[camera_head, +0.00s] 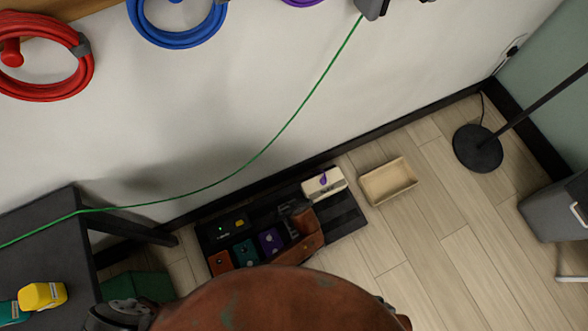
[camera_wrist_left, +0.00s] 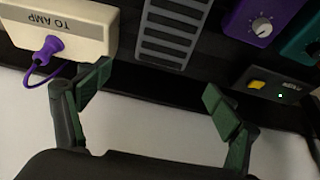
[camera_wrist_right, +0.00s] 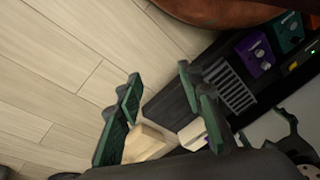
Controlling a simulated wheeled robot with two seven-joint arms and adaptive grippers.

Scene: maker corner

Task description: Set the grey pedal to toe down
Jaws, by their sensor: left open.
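The grey pedal (camera_wrist_left: 175,30) shows in the left wrist view as a ridged grey treadle at the top, cut off by the frame edge. It also shows in the right wrist view (camera_wrist_right: 230,85), partly behind a finger. In the head view my brown arm parts hide most of it. I cannot tell which way it tilts. My left gripper (camera_wrist_left: 158,82) is open and empty, its fingers spread near the pedal's lower end in the left wrist view. My right gripper (camera_wrist_right: 158,73) is open and empty above the floor beside the pedalboard.
The black pedalboard (camera_head: 347,217) lies by the wall with a white TO AMP box (camera_wrist_left: 65,28), a purple pedal (camera_head: 269,241) and other small pedals. A beige tray (camera_head: 388,181) lies right of it. A dark table (camera_head: 40,225) stands left.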

